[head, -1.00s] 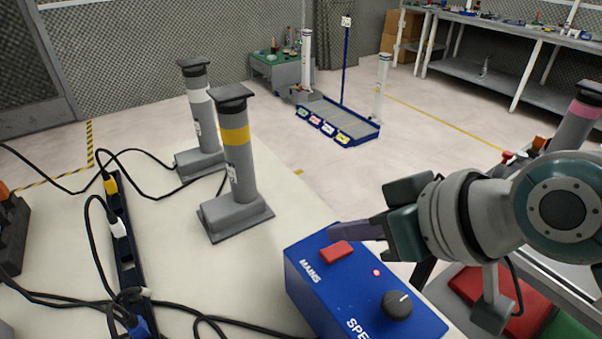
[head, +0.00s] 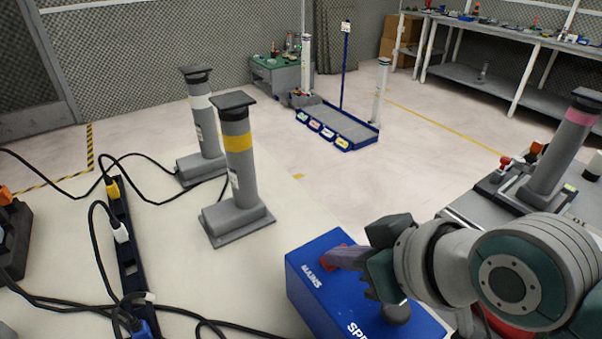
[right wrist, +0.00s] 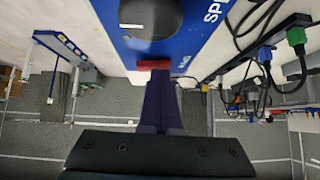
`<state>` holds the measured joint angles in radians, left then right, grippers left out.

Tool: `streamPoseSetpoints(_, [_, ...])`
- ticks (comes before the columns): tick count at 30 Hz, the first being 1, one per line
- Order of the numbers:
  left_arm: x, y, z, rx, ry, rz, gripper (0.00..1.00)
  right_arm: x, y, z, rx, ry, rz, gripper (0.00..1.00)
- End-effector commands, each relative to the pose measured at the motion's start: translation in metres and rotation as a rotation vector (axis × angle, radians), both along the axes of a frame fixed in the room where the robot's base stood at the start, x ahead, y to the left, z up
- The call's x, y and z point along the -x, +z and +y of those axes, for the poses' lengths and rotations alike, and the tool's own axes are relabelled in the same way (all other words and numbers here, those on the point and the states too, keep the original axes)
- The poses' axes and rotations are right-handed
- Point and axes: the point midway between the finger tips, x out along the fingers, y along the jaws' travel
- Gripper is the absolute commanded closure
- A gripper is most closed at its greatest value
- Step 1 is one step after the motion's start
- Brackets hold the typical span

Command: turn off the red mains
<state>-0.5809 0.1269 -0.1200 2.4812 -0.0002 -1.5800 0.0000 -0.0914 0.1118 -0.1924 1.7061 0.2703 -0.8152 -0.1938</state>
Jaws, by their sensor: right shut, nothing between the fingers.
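The blue box (head: 318,299) marked MAINS stands at the front edge of the pale table. Its red mains switch (head: 325,264) is partly covered by the fingers of my right gripper (head: 333,258). The right wrist view shows the red switch (right wrist: 153,64) at the tips of the closed fingers (right wrist: 159,76), with nothing held between them. The tips look to be on or just above the switch; I cannot tell whether they touch it or which way it is tilted. The box's red lamp is hidden behind my gripper. My left gripper is out of view.
A dark knob (head: 397,312) sits on the same box beside my gripper. Two grey posts (head: 239,160) stand behind it on the table (head: 180,280). Black cables and a power strip (head: 130,265) lie to the left. A bench with a pink-banded post (head: 563,150) is at right.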

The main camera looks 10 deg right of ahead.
Motion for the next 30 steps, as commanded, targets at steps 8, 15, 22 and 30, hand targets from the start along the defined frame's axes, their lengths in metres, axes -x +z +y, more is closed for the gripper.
streamPoseSetpoints(8, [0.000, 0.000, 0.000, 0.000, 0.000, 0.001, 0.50, 0.003, -0.007, -0.006, 0.006, 0.003, 0.022, 1.00])
streamPoseSetpoints(15, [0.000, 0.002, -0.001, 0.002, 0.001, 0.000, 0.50, -0.001, -0.006, -0.018, 0.011, 0.000, 0.021, 1.00])
streamPoseSetpoints(22, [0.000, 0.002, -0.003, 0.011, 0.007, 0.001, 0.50, -0.001, -0.007, -0.018, 0.011, 0.000, 0.024, 1.00])
streamPoseSetpoints(30, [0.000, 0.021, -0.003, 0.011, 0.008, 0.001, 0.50, -0.003, 0.013, -0.017, 0.009, -0.001, 0.020, 1.00])
